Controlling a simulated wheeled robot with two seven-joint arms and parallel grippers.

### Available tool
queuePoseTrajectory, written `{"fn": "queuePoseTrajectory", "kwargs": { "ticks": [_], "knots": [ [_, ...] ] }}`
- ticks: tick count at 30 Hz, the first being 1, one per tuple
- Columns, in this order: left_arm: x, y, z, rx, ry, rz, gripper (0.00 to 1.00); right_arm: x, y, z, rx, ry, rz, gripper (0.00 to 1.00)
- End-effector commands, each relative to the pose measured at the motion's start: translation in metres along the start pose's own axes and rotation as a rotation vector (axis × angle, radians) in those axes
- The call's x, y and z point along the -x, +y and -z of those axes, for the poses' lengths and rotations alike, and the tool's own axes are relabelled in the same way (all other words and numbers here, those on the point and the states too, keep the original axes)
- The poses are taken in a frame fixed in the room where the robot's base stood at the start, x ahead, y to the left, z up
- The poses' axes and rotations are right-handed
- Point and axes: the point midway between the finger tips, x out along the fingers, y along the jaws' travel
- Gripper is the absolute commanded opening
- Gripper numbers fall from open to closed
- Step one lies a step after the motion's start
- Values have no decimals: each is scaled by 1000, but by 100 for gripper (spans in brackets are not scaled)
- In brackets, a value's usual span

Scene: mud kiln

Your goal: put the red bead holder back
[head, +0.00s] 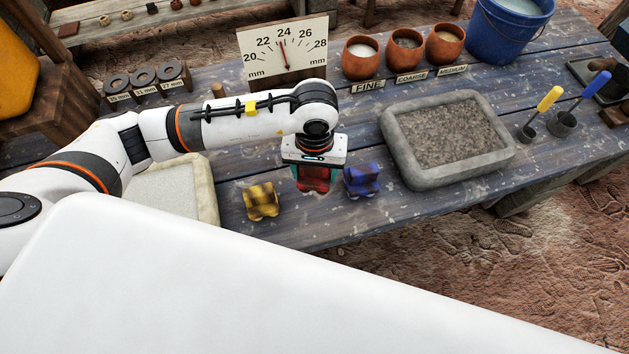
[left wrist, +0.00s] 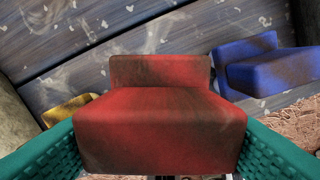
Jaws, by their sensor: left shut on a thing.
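The red bead holder (head: 314,180) is between the fingers of my left gripper (head: 314,176), close to the table's front edge. In the left wrist view the red bead holder (left wrist: 160,120) fills the middle, with the teal fingers (left wrist: 160,150) against both its sides. I cannot tell whether it rests on the table or hangs just above it. A yellow holder (head: 262,201) stands to its left and a blue holder (head: 362,180) to its right, with narrow gaps. My right gripper is not in view.
A pale tray (head: 205,185) lies left of the yellow holder. A grey stone tray of grit (head: 395,150) lies to the right. A dial board (head: 262,52) and clay pots (head: 361,66) stand behind. The front edge (head: 340,238) of the table is near.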

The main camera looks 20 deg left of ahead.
Motion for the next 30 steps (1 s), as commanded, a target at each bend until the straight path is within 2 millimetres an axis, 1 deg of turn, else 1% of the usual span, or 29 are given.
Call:
{"fn": "queuePoseTrajectory", "kwargs": {
  "ticks": [5, 9, 13, 20, 24, 25, 28, 29, 30],
  "knots": [
    [-13, -1, 0, 0, 2, 1, 43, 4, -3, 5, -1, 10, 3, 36],
    [-31, 0, 1, 1, 4, 0, 43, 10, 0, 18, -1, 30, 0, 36],
    [-46, 0, 0, 1, 1, -1, 43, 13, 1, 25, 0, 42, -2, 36],
    [-47, 0, 0, -1, -1, 1, 43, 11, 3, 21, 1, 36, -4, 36],
    [-51, 0, 0, -1, -2, 1, 43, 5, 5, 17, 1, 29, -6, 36],
    [-50, 0, 0, -1, -1, 1, 65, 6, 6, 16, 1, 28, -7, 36],
    [-50, 0, 0, -1, -1, 1, 81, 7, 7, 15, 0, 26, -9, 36],
    [-50, 0, 0, -1, -1, 1, 83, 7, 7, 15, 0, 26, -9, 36],
    [-50, 0, 0, -1, -1, 1, 83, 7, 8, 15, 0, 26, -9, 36]
  ]
}}
